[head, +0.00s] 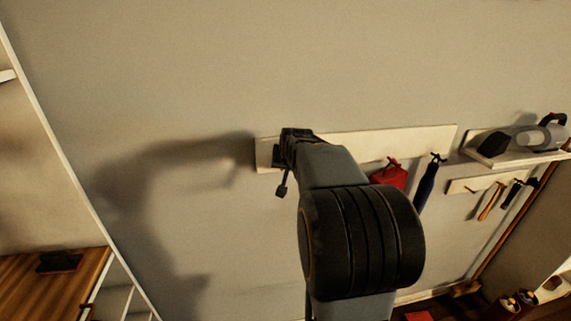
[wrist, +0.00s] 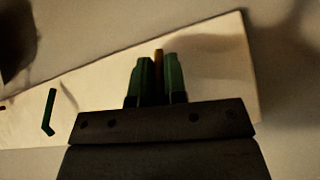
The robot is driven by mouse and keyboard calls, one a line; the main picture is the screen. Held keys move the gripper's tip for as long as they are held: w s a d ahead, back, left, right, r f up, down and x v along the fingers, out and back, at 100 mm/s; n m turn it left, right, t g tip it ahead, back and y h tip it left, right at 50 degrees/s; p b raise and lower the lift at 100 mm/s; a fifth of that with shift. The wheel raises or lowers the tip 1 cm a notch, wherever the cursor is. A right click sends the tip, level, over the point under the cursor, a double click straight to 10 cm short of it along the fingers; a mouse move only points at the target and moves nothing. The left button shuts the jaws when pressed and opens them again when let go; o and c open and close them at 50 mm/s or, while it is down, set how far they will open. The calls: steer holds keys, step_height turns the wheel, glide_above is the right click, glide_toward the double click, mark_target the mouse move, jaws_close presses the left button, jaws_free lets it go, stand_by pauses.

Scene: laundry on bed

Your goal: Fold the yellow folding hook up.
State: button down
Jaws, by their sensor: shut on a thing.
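The yellow folding hook (wrist: 158,58) shows in the wrist view as a narrow orange-yellow strip against a pale board (wrist: 215,60). My gripper (wrist: 160,76) has its two green-looking fingers closed around it, one on each side. The hook's lower part is hidden between the fingers, and its exact angle is hard to tell. In the head view my gripper (head: 287,150) is at the left end of the wall board (head: 415,142), and the yellow hook is hidden behind it.
A dark green hook (wrist: 49,112) sits on the board in the wrist view. In the head view a red item (head: 388,176) and a dark blue item (head: 427,183) hang right of my arm. A shelf (head: 520,158) and tools are farther right. The wall at left is bare.

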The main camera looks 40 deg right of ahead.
steer(key=c, duration=1.2)
jaws_free()
steer(key=b+v, duration=0.2)
steer(key=v, duration=1.1)
steer(key=shift+s+r+b, duration=0.3)
steer(key=shift+b, duration=0.05)
steer(key=shift+a, duration=0.1)
